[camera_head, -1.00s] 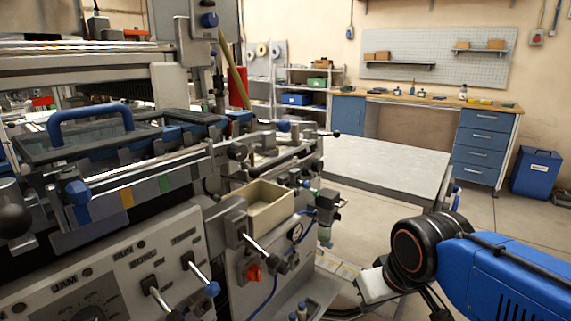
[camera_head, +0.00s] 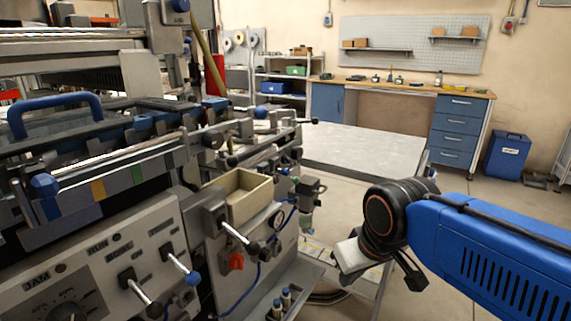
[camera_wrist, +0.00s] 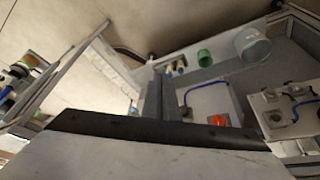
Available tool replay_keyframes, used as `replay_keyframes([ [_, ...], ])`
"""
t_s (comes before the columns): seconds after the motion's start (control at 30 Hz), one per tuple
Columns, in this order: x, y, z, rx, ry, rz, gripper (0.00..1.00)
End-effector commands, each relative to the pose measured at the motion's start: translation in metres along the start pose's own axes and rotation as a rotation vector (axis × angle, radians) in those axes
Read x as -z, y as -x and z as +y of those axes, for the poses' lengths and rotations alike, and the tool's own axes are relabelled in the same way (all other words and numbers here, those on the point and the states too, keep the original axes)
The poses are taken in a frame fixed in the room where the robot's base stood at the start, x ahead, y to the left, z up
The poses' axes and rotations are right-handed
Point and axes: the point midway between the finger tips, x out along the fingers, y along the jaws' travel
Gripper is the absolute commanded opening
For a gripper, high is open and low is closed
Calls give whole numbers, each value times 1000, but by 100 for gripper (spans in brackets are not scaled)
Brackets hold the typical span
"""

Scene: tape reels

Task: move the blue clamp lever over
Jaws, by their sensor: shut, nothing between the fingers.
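On the machine's front panel, a lever with a blue tip (camera_head: 192,278) sticks out to the lower right, beside a black-tipped lever (camera_head: 142,292). A blue knob (camera_head: 44,185) sits higher at the left. I cannot tell for sure which of these blue parts is the clamp lever. My gripper (camera_head: 350,258) hangs right of the machine's front, apart from the panel and the levers. In the wrist view, my gripper's fingers (camera_wrist: 157,90) are together and empty, and no blue-tipped panel lever is clear there.
A beige open box (camera_head: 240,195) and a red knob (camera_head: 236,261) are on the machine between the levers and my arm. A grey-topped table (camera_head: 365,150) stands behind. A blue bin (camera_head: 508,155) is at the back right. Open floor lies around my arm.

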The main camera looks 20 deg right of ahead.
Motion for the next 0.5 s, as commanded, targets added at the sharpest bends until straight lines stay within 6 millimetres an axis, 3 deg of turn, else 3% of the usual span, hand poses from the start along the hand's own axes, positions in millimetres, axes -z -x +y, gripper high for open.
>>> replay_keyframes([
  [0.5, 135, 88, -10, -28, 258, -144, 0],
])
